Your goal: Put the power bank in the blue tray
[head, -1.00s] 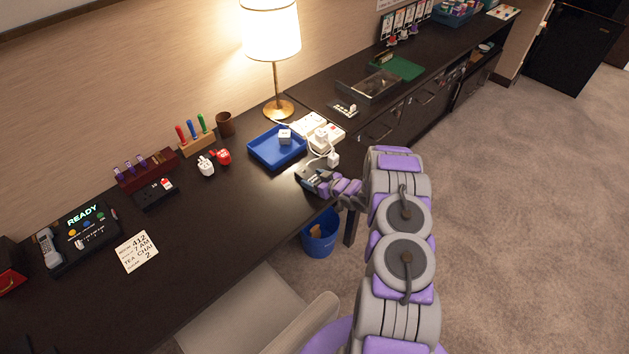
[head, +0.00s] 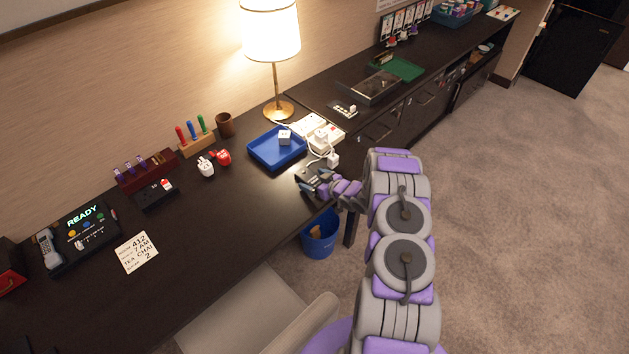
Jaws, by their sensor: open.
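The blue tray (head: 262,158) lies on the dark desk near the lamp, with a small white cube-shaped item (head: 285,137) in it. My gripper (head: 308,182) is at the desk's front edge, in front of the tray and to its right. Its fingers are spread apart, low over the desk top. A small dark, flat object (head: 313,171) shows partly at the fingers; it may be the power bank, but the fingers cover much of it and I cannot tell whether they touch it.
White plugs with a cable (head: 332,160) lie right beside my gripper. The lamp (head: 277,85) stands behind the tray. A blue bin (head: 319,238) is on the floor below.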

